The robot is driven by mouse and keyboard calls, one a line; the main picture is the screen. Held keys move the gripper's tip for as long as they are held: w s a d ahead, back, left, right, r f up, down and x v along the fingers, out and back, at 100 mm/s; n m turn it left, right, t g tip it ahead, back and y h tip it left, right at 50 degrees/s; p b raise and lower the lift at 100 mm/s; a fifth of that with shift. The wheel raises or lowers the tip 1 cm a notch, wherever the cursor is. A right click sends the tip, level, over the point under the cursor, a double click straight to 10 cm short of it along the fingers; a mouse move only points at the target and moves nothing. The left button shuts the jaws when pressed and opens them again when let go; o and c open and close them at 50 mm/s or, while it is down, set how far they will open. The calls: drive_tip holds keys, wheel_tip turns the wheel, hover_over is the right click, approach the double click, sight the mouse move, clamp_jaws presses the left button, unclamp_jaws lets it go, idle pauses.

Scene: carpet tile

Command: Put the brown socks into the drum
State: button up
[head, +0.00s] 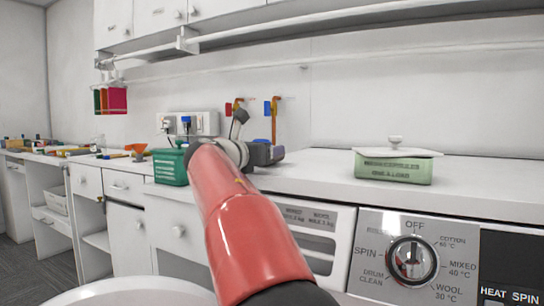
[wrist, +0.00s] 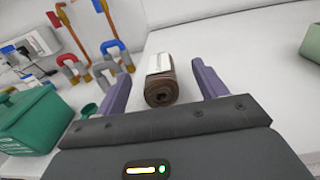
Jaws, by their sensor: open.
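The brown socks (wrist: 161,92) are a rolled brown bundle with a white paper band, lying on the white counter in the wrist view. My gripper (wrist: 161,68) is open, with one purple finger on each side of the roll and visible gaps between. In the head view my gripper (head: 266,152) is low over the counter, and the socks are hidden there. The washing machine (head: 371,255) shows its front panel, with a dial, under the counter. I cannot make out the drum.
A green lidded box (head: 171,167) stands left of my gripper. A pale green tin (head: 393,170) stands to the right on the counter (head: 318,170). Pipes (head: 274,122) and sockets are on the wall behind. A white rounded rim (head: 130,292) shows at the bottom edge.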

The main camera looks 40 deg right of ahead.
drive_tip(key=x, duration=0.5)
drive_tip(key=shift+w+d+p, duration=0.1)
drive_tip(key=shift+w+p, duration=0.05)
drive_tip(key=shift+p, duration=0.25)
drive_tip(key=c, duration=1.1)
drive_tip(key=shift+c, duration=0.2)
